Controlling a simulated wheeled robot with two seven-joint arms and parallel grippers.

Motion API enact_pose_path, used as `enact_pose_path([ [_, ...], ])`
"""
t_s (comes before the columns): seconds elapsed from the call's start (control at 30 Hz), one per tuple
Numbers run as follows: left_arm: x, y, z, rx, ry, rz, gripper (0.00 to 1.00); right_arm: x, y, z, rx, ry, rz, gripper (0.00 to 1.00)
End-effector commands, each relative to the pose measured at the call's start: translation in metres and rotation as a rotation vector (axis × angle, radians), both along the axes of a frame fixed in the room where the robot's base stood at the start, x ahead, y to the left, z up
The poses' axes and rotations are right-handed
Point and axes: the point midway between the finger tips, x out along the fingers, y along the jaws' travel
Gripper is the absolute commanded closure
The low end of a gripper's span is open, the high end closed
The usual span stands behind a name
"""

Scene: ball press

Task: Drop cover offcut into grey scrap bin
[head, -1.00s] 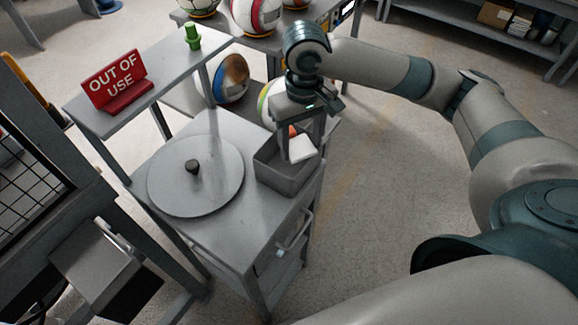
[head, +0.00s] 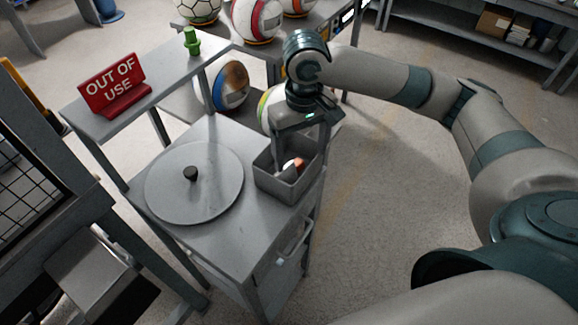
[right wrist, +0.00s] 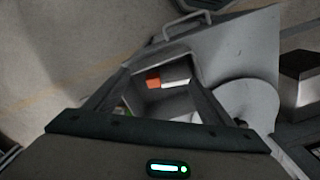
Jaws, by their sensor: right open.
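The grey scrap bin (head: 283,189) is an open box on the right corner of the grey cabinet top. My right gripper (head: 299,148) is over the bin, pointing down, with its fingers apart and nothing between them. A white piece that looks like the cover offcut (head: 287,168) lies inside the bin, beside an orange piece (head: 299,163). In the right wrist view, the white piece (right wrist: 176,83) and the orange piece (right wrist: 153,78) show inside the bin between my open fingers. My left gripper is not in view.
A round grey lid (head: 190,200) with a dark knob lies on the cabinet top left of the bin. A shelf behind holds a red OUT OF USE sign (head: 112,85) and a green piece (head: 192,42). Several balls sit on racks behind. Floor to the right is clear.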

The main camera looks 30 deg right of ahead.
Motion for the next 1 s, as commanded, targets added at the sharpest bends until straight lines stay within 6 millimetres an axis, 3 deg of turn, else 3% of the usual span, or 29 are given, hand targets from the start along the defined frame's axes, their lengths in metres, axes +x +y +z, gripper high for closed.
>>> enact_pose_path([
  [0.33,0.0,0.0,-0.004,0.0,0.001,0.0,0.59,0.001,0.0,0.021,0.001,-0.004,0.001,0.24],
  [1.0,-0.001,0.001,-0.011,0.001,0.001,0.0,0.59,0.001,0.0,0.125,-0.001,-0.004,0.0,0.24],
])
